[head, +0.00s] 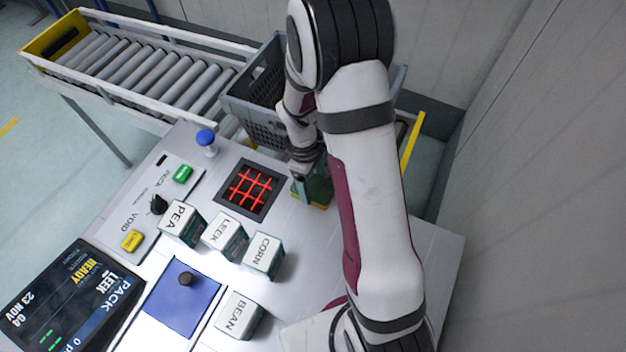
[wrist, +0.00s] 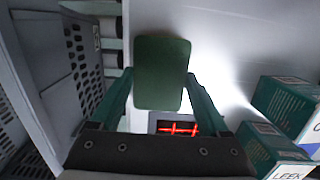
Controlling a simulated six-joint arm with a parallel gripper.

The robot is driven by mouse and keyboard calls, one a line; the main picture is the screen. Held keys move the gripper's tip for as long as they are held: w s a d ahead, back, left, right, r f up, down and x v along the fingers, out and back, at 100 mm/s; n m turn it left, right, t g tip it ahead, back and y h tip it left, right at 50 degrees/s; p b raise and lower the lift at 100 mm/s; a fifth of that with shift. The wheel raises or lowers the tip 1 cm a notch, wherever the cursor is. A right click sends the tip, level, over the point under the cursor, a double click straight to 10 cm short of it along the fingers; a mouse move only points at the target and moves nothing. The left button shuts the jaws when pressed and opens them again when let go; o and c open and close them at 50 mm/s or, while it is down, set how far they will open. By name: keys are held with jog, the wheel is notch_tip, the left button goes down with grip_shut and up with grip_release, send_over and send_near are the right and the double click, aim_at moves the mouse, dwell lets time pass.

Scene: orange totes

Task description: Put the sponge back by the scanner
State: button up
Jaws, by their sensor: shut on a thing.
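The sponge (head: 319,194), green on top with a yellow underside, is at the right of the scanner in the head view, partly hidden by my arm. My gripper (head: 311,182) is shut on it. In the wrist view the sponge's green face (wrist: 161,70) fills the space between the two green fingers of my gripper (wrist: 160,88). The scanner (head: 252,189) is a dark square with a glowing red grid, set in the pale counter. Part of it shows behind the gripper in the wrist view (wrist: 178,126). I cannot tell whether the sponge touches the counter.
Boxes marked PEA (head: 182,223), LEEK (head: 225,236), CORN (head: 263,255) and BEAN (head: 239,315) stand on the counter (head: 300,240). A grey crate (head: 252,112) is behind, by the roller conveyor (head: 150,68). A blue-topped knob (head: 206,138), button panel and screen (head: 70,300) are left.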

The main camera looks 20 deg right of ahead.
aim_at(308, 183)
jog(key=o, duration=1.2)
jog(key=shift+f, duration=0.1)
jog(key=shift+c, duration=0.2)
notch_tip(308, 183, up, 12)
jog(key=w+f, duration=0.1)
jog(key=s+a+r+m+y, duration=0.1)
jog(key=s+a+r+m, duration=0.1)
jog(key=s+m, duration=0.3)
jog(key=s+a+r+m+y, duration=0.1)
jog(key=s+r+m, duration=0.3)
jog(key=s, duration=0.5)
jog(key=s+a+r+m, duration=0.3)
jog(key=s+m, duration=0.2)
jog(key=s, duration=0.2)
jog(key=shift+a+m+t+y, duration=0.25)
jog(key=shift+m+t+y, duration=0.05)
jog(key=shift+t+y, duration=0.1)
